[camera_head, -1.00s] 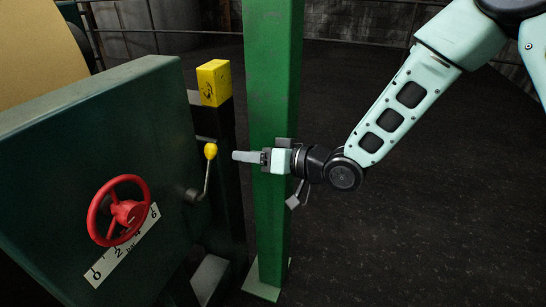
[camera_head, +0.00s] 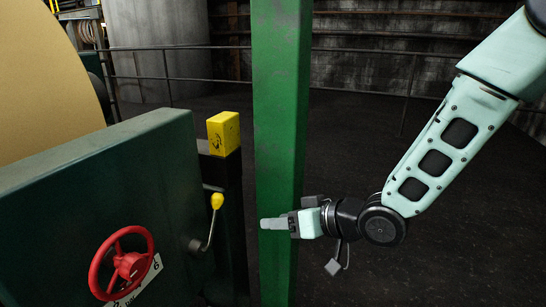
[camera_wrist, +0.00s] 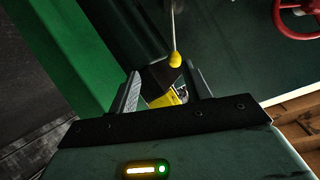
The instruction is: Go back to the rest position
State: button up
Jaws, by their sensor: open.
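My gripper (camera_head: 275,223) is at the end of my outstretched arm, in front of the green post in the head view. In the wrist view its two fingers (camera_wrist: 163,88) stand apart with nothing held between them. A lever with a yellow knob (camera_head: 217,201) is on the side of the dark green machine, left of my fingertips and apart from them. The knob also shows in the wrist view (camera_wrist: 175,60), beyond the fingers.
A green post (camera_head: 277,110) stands right behind my gripper. A red handwheel (camera_head: 121,263) is on the dark green machine housing (camera_head: 95,190). A yellow box (camera_head: 223,133) tops a dark post. A large tan roll (camera_head: 45,75) is at left. Dark floor lies open at right.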

jog(key=s+d+r+g+h, duration=0.1)
jog(key=s+d+g+h, duration=0.2)
jog(key=s, duration=0.5)
jog(key=s+d+r+n+g+h, duration=0.1)
jog(key=s+d+g+h, duration=0.1)
jog(key=s+d+h, duration=0.45)
jog(key=s+d+r+g+h, duration=0.1)
jog(key=s+d+g, duration=0.1)
jog(key=s, duration=0.8)
notch_tip(320, 180, up, 14)
jog(key=p, duration=1.4)
jog(key=shift+r, duration=0.15)
